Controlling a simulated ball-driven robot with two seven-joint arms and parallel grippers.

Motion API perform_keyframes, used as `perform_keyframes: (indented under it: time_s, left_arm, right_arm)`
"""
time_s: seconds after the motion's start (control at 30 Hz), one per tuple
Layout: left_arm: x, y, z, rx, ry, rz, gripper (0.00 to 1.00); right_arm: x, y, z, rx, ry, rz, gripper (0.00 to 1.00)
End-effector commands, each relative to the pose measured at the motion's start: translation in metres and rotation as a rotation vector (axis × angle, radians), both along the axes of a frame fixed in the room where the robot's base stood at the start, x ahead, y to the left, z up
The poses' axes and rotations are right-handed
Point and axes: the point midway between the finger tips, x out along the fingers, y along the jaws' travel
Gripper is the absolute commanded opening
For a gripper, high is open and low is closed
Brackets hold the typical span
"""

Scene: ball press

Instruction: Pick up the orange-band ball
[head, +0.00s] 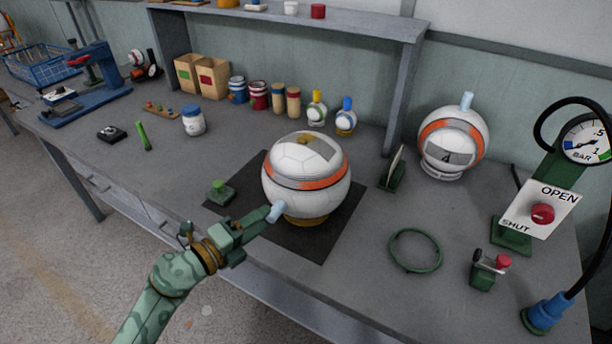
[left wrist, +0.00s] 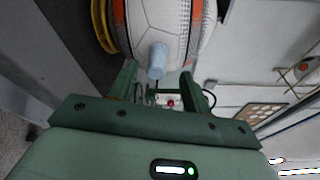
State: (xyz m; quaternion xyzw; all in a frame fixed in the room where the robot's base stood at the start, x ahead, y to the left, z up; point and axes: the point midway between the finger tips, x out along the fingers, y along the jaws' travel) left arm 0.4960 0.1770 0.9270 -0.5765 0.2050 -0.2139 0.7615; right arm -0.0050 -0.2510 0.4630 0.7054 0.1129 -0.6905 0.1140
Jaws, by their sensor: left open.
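A large white ball with an orange band (head: 290,183) sits on a low yellow-brown ring (head: 306,221) over a dark mat (head: 320,240). A pale blue peg (head: 276,212) sticks out of its lower left side, toward me. My left gripper (head: 262,219) is open at this peg. In the left wrist view the peg (left wrist: 157,62) lies between the lines of the two fingers (left wrist: 157,78), near their tips, with the ball (left wrist: 160,22) close beyond. I cannot tell whether a finger touches the peg. My right gripper is not in view.
Another orange-banded white ball (head: 467,136) with a pale blue peg on top stands at the back right. A green ring (head: 414,250) and a valve panel (head: 540,209) are at right.

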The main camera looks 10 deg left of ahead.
Motion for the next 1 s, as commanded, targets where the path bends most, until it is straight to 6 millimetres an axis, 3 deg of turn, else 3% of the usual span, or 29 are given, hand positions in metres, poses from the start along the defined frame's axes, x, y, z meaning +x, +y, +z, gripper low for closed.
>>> perform_keyframes:
  time_s: [0.2, 0.5, 0.67, 0.7, 1.0]
  left_arm:
    - [0.027, -0.022, -0.008, -0.002, 0.0, 0.0, 0.48]
    - [0.032, -0.025, -0.007, -0.001, 0.001, 0.0, 0.48]
    - [0.032, -0.025, -0.007, -0.001, 0.001, 0.0, 0.04]
    - [0.032, -0.025, -0.007, -0.001, 0.001, 0.0, 0.0]
    - [0.032, -0.025, -0.005, 0.0, -0.002, 0.0, 0.0]
  right_arm:
    - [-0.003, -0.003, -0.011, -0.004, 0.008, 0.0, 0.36]
    - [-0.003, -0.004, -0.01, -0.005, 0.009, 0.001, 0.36]
    - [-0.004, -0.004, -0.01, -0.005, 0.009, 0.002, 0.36]
    - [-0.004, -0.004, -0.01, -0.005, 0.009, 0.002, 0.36]
    - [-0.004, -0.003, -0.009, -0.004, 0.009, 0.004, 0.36]
